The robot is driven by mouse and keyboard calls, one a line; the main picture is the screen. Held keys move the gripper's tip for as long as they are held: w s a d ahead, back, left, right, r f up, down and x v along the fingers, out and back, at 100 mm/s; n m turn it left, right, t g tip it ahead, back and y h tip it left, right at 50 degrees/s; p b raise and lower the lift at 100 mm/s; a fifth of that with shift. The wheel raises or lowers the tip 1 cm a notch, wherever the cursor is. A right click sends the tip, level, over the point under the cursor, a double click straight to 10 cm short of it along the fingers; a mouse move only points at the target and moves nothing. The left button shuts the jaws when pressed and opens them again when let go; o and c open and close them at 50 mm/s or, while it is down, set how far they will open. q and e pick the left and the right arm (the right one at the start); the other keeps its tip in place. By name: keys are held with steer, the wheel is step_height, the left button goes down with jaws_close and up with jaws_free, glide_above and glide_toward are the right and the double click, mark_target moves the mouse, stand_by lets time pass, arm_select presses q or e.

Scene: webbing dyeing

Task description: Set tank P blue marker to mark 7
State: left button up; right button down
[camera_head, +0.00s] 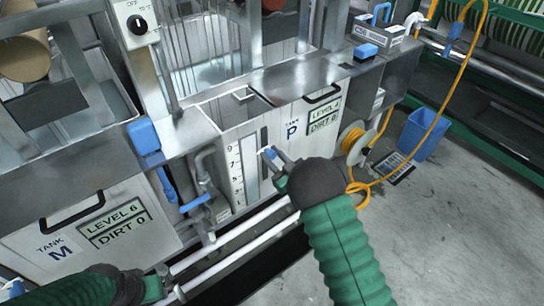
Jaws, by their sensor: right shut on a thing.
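Tank P (292,130) is a pale panel with a black handle and a plate reading LEVEL 4, DIRT 0. A number scale (236,172) and a gauge strip run down its left part.
Tank M (80,232), reading LEVEL 6, DIRT 0, stands at the left. White pipes (240,245) run low in front of the tanks. A yellow hose reel (356,145) and blue bin (422,135) stand right of tank P.

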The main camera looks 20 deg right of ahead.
steer(key=c, duration=1.1)
jaws_free()
steer(key=v, duration=1.6)
steer(key=shift+s+d+f, duration=0.15)
steer(key=shift+s+d, duration=0.05)
steer(key=shift+s, duration=0.15)
